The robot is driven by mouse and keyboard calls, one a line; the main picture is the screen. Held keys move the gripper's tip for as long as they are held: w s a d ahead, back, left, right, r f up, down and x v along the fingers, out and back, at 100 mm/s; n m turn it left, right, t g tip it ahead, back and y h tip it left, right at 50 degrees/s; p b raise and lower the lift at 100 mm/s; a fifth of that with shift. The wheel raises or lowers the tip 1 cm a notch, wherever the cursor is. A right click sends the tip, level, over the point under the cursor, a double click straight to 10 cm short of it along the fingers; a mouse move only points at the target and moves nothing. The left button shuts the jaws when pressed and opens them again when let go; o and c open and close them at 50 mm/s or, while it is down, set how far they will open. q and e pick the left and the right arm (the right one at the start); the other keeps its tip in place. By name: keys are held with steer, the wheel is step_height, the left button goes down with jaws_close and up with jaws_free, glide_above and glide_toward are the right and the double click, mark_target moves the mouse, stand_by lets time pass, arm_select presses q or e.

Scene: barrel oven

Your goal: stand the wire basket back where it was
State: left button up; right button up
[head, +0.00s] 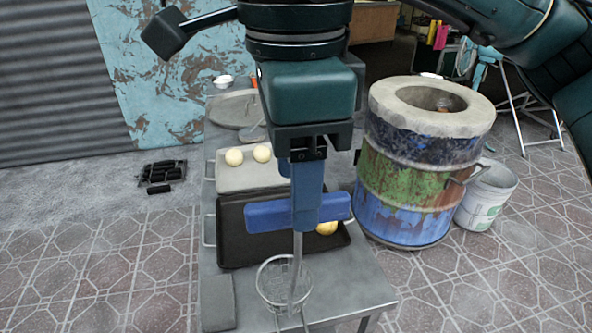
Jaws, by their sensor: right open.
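The wire basket (266,292) stands on the near part of the grey table, a round wire cage. Its long thin handle rises from it toward my right gripper (304,211). My right gripper points down over the table above the basket, with its blue fingers open. The upper end of the handle is hidden behind the fingers, so I cannot tell whether they touch it. My left gripper is not in view.
A black tray (233,243) and a lighter tray (235,180) with yellow balls lie behind the basket. A grey slab (218,303) lies at the near left. The painted barrel oven (412,170) stands right of the table (353,285), beside a white bucket (487,198).

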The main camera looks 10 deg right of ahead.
steer(key=shift+r+p, duration=0.6)
steer(key=shift+r, duration=0.4)
steer(key=shift+r+p, duration=0.45)
steer(key=shift+r, duration=0.15)
steer(key=shift+r+p, duration=0.35)
steer(key=shift+r, duration=0.1)
steer(key=shift+r+p, duration=0.45)
steer(key=shift+r, duration=0.15)
steer(key=shift+r+p, duration=0.3)
steer(key=shift+r, duration=0.15)
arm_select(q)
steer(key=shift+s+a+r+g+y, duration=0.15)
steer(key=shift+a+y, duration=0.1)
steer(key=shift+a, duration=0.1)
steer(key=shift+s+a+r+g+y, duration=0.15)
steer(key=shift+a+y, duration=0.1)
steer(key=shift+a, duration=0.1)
